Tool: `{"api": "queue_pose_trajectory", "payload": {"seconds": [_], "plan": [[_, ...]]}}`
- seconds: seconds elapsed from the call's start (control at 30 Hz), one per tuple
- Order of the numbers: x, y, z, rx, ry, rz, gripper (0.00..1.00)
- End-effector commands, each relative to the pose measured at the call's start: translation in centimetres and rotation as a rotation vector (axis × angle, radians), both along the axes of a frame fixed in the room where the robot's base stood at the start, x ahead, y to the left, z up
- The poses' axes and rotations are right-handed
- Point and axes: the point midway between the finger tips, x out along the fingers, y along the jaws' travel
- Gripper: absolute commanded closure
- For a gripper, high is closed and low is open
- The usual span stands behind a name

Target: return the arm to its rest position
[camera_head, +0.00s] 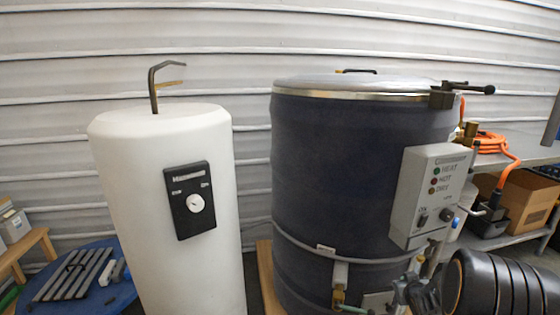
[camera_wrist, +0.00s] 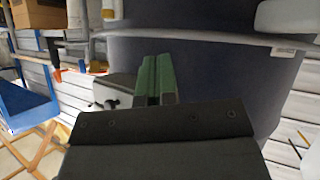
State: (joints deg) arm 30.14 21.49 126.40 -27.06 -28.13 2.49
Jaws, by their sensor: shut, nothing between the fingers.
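My gripper (camera_wrist: 156,78) shows in the wrist view as two green fingers side by side beyond a dark plate. The fingers are shut with nothing between them. They point toward the dark hopper body (camera_wrist: 200,70), which fills the upper right of that view; I cannot tell the exact gap. In the head view the large dark blue hopper (camera_head: 350,170) stands right of centre with its lid down. A grey metal shape at the bottom, in front of the hopper, may be part of my arm, but I cannot tell.
A grey control box (camera_head: 432,195) is on the hopper's right side. A white cylindrical tank (camera_head: 165,255) stands to the left. A metal bench (camera_head: 530,145) with an orange hose (camera_head: 488,143) is at right. A black ribbed drum (camera_head: 500,283) lies below it.

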Motion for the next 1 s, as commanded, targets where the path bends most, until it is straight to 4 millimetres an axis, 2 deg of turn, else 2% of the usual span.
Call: {"api": "queue_pose_trajectory", "payload": {"seconds": [0.03, 0.1, 0.2, 0.3, 0.4, 0.53, 0.7, 0.83, 1.0], "plan": [[-0.4, 2.3, 6.3, -0.002, 0.047, -0.005, 1.0], [-1.9, 5.1, 10.9, 0.014, 0.129, -0.023, 1.0], [-5.0, 9.2, 16.7, 0.052, 0.245, -0.037, 1.0], [-8.6, 13.1, 21.3, 0.101, 0.353, -0.032, 1.0], [-12.3, 16.4, 24.7, 0.15, 0.45, -0.012, 1.0], [-16.5, 19.5, 27.8, 0.199, 0.553, 0.024, 1.0], [-20.0, 21.7, 29.7, 0.236, 0.64, 0.062, 1.0], [-21.1, 22.3, 30.1, 0.246, 0.669, 0.075, 1.0], [-21.3, 22.4, 30.0, 0.249, 0.675, 0.077, 1.0]]}}
